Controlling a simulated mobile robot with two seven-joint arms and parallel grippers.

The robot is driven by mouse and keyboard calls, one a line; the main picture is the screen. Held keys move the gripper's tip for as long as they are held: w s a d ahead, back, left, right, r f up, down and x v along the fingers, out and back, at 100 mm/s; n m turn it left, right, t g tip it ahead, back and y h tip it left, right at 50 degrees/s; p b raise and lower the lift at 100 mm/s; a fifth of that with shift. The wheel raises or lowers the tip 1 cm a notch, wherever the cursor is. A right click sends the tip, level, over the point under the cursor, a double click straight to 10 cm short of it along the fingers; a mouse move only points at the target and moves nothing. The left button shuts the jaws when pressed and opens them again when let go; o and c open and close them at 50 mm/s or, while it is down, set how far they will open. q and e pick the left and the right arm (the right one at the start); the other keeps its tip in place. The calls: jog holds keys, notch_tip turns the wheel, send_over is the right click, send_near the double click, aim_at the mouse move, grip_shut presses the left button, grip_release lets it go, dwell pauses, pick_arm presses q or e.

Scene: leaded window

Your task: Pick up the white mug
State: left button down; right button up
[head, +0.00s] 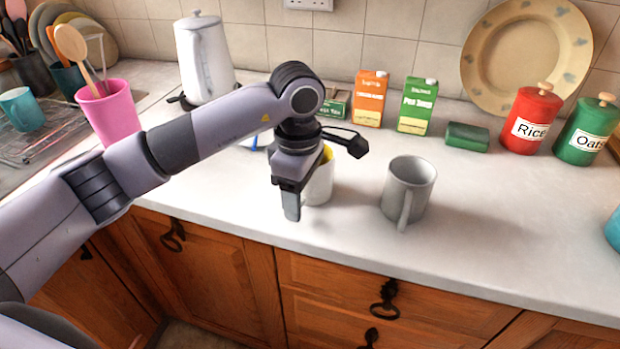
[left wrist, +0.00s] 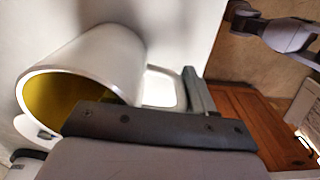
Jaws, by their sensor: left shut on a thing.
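The white mug (head: 320,186) stands on the countertop, partly hidden behind my left gripper (head: 292,203) in the head view. In the left wrist view the white mug (left wrist: 95,60) shows a yellow inside and a white handle. My left gripper (left wrist: 178,108) is shut on the mug, with its fingers at the handle side. Whether the mug's base touches the counter is hidden by the gripper.
A grey mug (head: 408,188) stands close to the right. Behind are an orange carton (head: 370,98), a green carton (head: 416,106) and a white kettle (head: 205,58). A pink cup (head: 108,112) with utensils is at left. The front counter edge is near.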

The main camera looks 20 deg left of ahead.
pick_arm(q)
jog(key=shift+r, duration=0.2)
notch_tip(320, 180, up, 20)
jog(key=shift+f, duration=0.2)
dwell(1.2)
dwell(2.9)
jog(key=shift+a+p, duration=0.1)
jog(key=shift+p, duration=0.2)
